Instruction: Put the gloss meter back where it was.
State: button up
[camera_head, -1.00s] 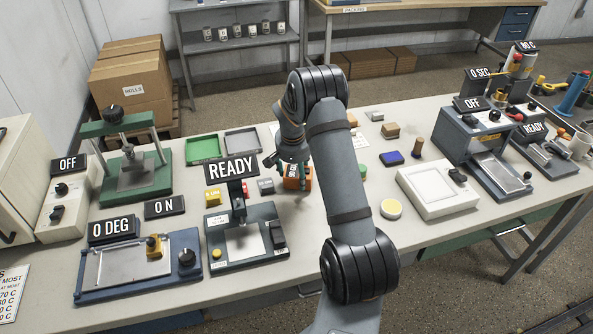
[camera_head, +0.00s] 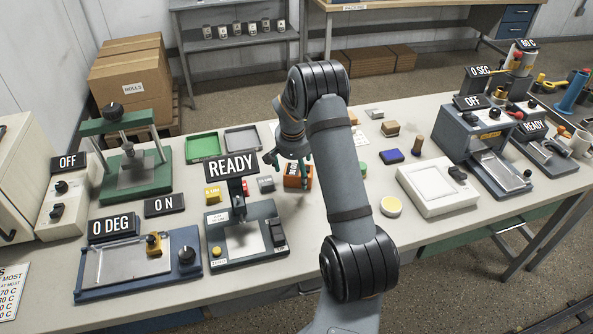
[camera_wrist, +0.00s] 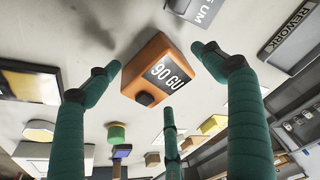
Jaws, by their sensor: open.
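The gloss meter is a small orange block (camera_head: 297,177) with a black "90 GU" display. It stands on the bench behind and right of the grey device with the READY sign. In the wrist view the gloss meter (camera_wrist: 147,75) lies between my spread fingers, with gaps visible around it. My gripper (camera_head: 288,158) is open just above and beside it. In the wrist view my gripper (camera_wrist: 155,76) shows several green fingers, none clearly touching the meter. My arm hides part of the bench to the right of the meter.
The READY device (camera_head: 243,236) stands close in front. A yellow block (camera_head: 212,195) and a grey block (camera_head: 265,184) sit to the left. Green (camera_head: 202,147) and grey (camera_head: 242,139) trays lie behind. A white panel (camera_head: 437,187) is to the right.

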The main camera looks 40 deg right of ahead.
aim_at(298, 168)
jog(key=v, duration=1.1)
jog(key=shift+b, duration=0.45)
jog(key=shift+f, duration=0.1)
jog(key=p+x, duration=0.1)
jog(key=x, duration=1.1)
jog(key=shift+s, duration=0.1)
notch_tip(298, 168, up, 4)
jog(key=shift+f+b, duration=0.1)
jog(key=shift+b, duration=0.35)
jog(key=shift+s+r, duration=0.2)
jog(key=shift+r, duration=0.15)
